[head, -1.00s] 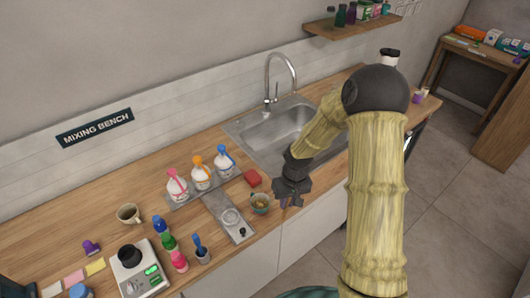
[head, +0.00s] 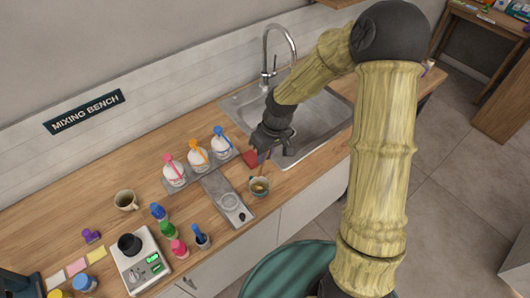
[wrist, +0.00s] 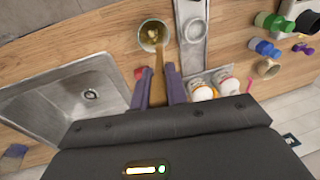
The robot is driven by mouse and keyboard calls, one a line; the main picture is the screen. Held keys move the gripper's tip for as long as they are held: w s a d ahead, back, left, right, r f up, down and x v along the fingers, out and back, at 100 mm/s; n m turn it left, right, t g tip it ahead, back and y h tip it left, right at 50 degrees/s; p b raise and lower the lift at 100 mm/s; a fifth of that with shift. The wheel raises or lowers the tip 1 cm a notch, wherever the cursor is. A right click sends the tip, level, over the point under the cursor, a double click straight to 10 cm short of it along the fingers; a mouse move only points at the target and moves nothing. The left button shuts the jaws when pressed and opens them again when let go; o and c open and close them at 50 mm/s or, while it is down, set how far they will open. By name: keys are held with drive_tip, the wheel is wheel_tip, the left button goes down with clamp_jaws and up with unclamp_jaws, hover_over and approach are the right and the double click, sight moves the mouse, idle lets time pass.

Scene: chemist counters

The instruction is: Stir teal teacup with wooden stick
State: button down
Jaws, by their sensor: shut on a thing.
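The teal teacup (head: 260,191) stands near the counter's front edge, right of the metal plate, with brownish contents. It also shows at the top of the wrist view (wrist: 145,42). My gripper (head: 266,148) is above and behind the cup in the head view. It is shut on the wooden stick (head: 262,166), which slants down to the cup. In the wrist view the stick (wrist: 158,88) lies between the two fingers, and its far end overlaps the cup's opening. I cannot tell whether the tip touches the contents.
A red sponge-like block (head: 250,158) lies close to the gripper. The metal plate (head: 218,189) is left of the cup, and white bottles (head: 197,160) stand behind it. The sink (head: 310,125) is at the back right. A scale (head: 140,262) is at the front left.

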wheel_tip(320, 180, down, 10)
drive_tip(key=b, duration=0.7)
drive_tip(key=shift+b, duration=0.4)
drive_tip(key=shift+s, duration=0.1)
idle(0.5)
